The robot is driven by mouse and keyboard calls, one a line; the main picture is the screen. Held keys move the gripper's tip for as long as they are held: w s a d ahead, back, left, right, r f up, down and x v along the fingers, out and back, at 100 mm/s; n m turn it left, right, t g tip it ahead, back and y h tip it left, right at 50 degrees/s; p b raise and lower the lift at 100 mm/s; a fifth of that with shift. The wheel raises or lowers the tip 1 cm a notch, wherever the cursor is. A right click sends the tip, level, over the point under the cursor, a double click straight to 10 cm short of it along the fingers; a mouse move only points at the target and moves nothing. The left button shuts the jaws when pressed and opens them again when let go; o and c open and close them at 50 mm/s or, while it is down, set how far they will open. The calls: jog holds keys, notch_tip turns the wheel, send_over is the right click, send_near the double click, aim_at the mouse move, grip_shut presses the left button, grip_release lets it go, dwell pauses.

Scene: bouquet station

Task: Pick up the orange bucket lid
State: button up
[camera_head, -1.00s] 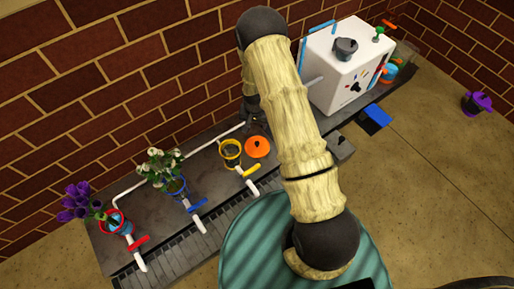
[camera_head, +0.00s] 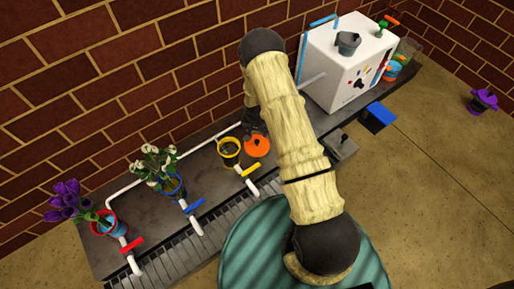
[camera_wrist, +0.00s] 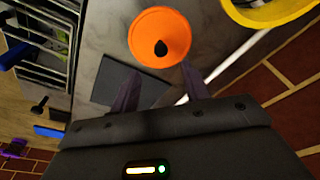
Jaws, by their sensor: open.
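The orange lid (camera_head: 257,146) lies on the dark counter just right of the yellow bucket (camera_head: 229,152). It is a round disc with a dark knob in the wrist view (camera_wrist: 160,28). My gripper (camera_wrist: 158,78) is open and empty, and its two fingers point toward the lid. The lid shows just beyond the fingertips, roughly centred between them; I cannot tell the exact gap. In the head view my gripper (camera_head: 254,124) is a dark shape behind the lid, partly hidden by my arm.
The yellow bucket's rim (camera_wrist: 265,12) is close to the lid. A dark square plate (camera_wrist: 118,82) is near the left finger. White flowers (camera_head: 158,163) and purple flowers (camera_head: 68,200) stand at left. A white box (camera_head: 345,65) stands at right. A white pipe runs along the counter's back.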

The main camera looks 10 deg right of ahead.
aim_at(257, 141)
jog(key=shift+w+f+b, duration=0.15)
jog(key=shift+f+b, duration=0.15)
jog(key=shift+f, duration=0.85)
jog(key=f+b, duration=0.4)
jog(key=f, duration=0.1)
jog(key=shift+w+f, duration=0.15)
jog(key=shift+w, duration=0.1)
jog(key=shift+c, duration=0.5)
grip_shut()
